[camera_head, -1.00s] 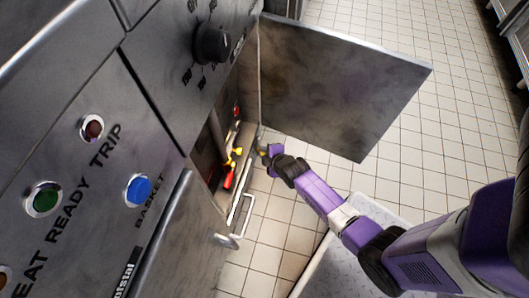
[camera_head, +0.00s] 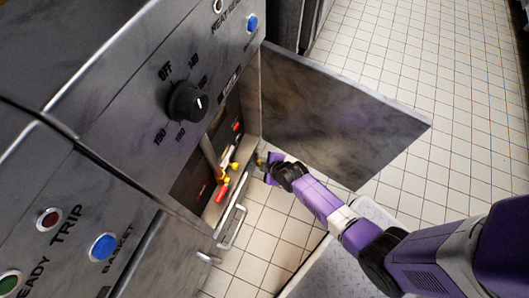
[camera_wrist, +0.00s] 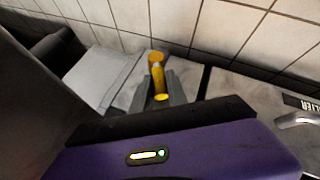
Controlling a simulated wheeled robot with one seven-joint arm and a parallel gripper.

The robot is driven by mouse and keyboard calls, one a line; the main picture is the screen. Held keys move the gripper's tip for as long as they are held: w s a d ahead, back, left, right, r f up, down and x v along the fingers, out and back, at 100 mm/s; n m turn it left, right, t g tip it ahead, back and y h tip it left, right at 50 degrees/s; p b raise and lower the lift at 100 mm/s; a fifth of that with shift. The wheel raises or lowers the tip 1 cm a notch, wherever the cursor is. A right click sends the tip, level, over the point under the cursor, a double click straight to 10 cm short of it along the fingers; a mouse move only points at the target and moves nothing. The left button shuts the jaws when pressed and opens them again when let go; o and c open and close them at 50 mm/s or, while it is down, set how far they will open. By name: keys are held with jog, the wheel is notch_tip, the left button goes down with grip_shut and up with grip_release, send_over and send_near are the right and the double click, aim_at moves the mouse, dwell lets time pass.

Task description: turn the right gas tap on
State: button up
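Inside the open cabinet under the fryer panel, a tap with a red handle (camera_head: 222,190) and yellow parts (camera_head: 233,168) shows near the opening. Another small red piece (camera_head: 237,125) sits farther in. I cannot tell which is the right gas tap or how its handle is set. My gripper (camera_head: 262,162) is just outside the opening, right of the red and yellow tap and apart from it.
The open cabinet door (camera_head: 340,115) stands beyond my gripper. A second door with a bar handle (camera_head: 232,228) is on the near side. The control knob (camera_head: 187,101) sticks out above the opening. Tiled floor (camera_head: 450,170) lies clear to the right.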

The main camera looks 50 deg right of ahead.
jog(key=o, duration=0.3)
jog(key=shift+r, duration=0.1)
jog(key=d+p+v, duration=0.1)
jog(key=p+v, duration=0.3)
jog(key=v, duration=0.3)
jog(key=shift+s+a+r+p, duration=0.25)
jog(key=shift+s+a+p, duration=0.05)
jog(key=shift+a, duration=0.25)
